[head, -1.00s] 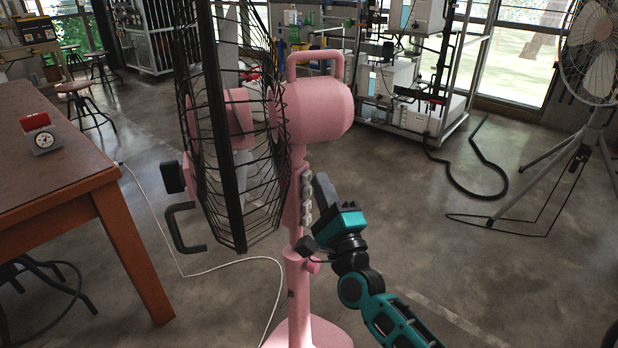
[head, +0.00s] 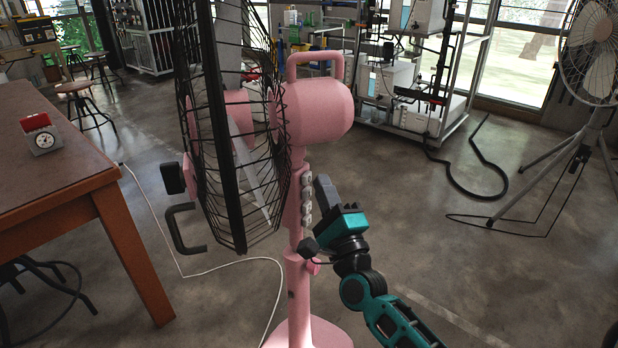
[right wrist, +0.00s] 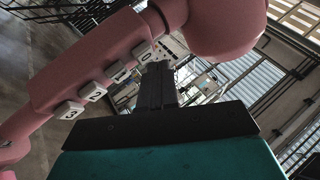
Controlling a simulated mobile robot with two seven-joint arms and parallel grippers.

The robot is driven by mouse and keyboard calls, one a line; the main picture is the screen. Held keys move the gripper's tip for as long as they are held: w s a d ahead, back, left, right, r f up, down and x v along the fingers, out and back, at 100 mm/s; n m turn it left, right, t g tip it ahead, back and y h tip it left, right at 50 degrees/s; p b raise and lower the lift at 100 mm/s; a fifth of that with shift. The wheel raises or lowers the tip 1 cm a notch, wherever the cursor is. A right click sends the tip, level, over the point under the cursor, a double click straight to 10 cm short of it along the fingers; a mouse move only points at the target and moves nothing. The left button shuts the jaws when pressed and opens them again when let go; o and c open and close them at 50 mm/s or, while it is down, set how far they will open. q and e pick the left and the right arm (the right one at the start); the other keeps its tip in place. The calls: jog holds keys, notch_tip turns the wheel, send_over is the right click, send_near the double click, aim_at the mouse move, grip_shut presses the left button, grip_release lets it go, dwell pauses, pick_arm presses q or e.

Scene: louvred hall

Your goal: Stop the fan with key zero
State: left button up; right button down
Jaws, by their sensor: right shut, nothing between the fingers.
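The pink fan (head: 312,112) stands upright with its black cage (head: 235,130) facing left. A row of pale keys (head: 307,200) runs down its column. In the right wrist view the keys read 3 (right wrist: 70,110), 2 (right wrist: 93,92), 1 (right wrist: 120,72) and 0; key zero (right wrist: 147,55) is the one nearest the motor housing. My right gripper (head: 321,180) is shut and empty, just right of the upper keys. In the right wrist view its fingertips (right wrist: 159,67) are beside key zero; I cannot tell whether they touch. My left gripper is out of view.
A brown table (head: 60,165) with a small red-topped dial device (head: 41,137) stands at left. A white cord (head: 215,268) crosses the floor. A second fan (head: 592,70) on a tripod and a metal rack (head: 420,70) stand behind.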

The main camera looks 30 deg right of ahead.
jog(key=shift+s+d, duration=0.2)
jog(key=shift+s, duration=0.1)
jog(key=shift+s+d+p, duration=0.1)
jog(key=shift+s+d, duration=0.35)
jog(key=shift+s, duration=0.25)
jog(key=shift+s+d+p, duration=0.1)
jog(key=shift+s+d, duration=0.35)
jog(key=shift+s, duration=0.25)
jog(key=shift+s+d+p, duration=0.1)
jog(key=shift+s+d, duration=0.35)
jog(key=shift+s, duration=0.25)
